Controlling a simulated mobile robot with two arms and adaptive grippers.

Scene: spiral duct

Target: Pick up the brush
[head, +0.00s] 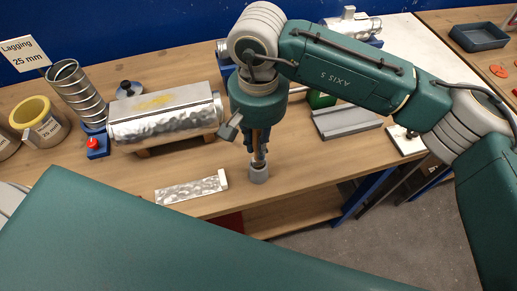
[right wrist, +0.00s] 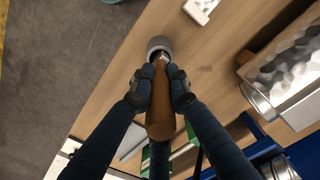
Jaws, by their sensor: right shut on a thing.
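The brush (right wrist: 160,110) has a brown wooden handle, seen nearly end-on in the right wrist view. My right gripper (right wrist: 160,88) is shut on this handle, with a dark finger pressed to each side. In the head view my right gripper (head: 257,143) points down over the table's front part. Below it is a small grey cup (head: 259,174), which also shows in the right wrist view (right wrist: 159,46). The brush's lower end is at or in the cup's mouth; I cannot tell whether it touches. My left gripper is not in view.
A dented silver cylinder (head: 163,117) lies on a stand to the left. A flat dimpled strip (head: 192,189) lies left of the cup. A coiled spiral duct (head: 78,92) and a yellow-rimmed pot (head: 40,121) stand farther left. A grey channel piece (head: 345,122) lies to the right.

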